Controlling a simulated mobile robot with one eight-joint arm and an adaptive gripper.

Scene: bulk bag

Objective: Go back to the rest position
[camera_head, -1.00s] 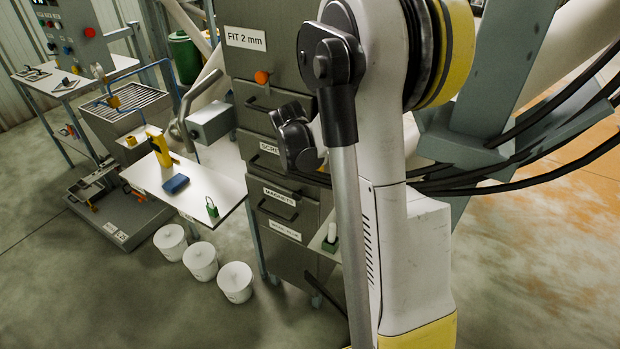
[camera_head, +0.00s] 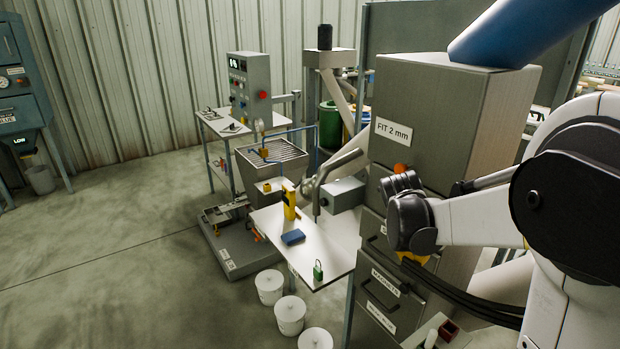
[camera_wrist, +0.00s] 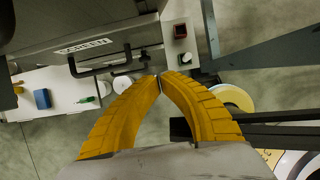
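My gripper (camera_wrist: 160,80) shows in the wrist view as two yellow curved fingers whose tips meet, with nothing visible between them. In the head view my arm reaches in from the right, and only a bit of yellow shows below its dark wrist. The wrist is in front of the grey cabinet (camera_head: 440,95) labelled "FIT 2 mm". In the wrist view the fingertips are over the floor beside a cabinet drawer handle (camera_wrist: 100,62).
Several white buckets (camera_head: 290,312) stand below. A hopper (camera_head: 270,165) and control panel (camera_head: 250,85) are behind. The floor at left is clear.

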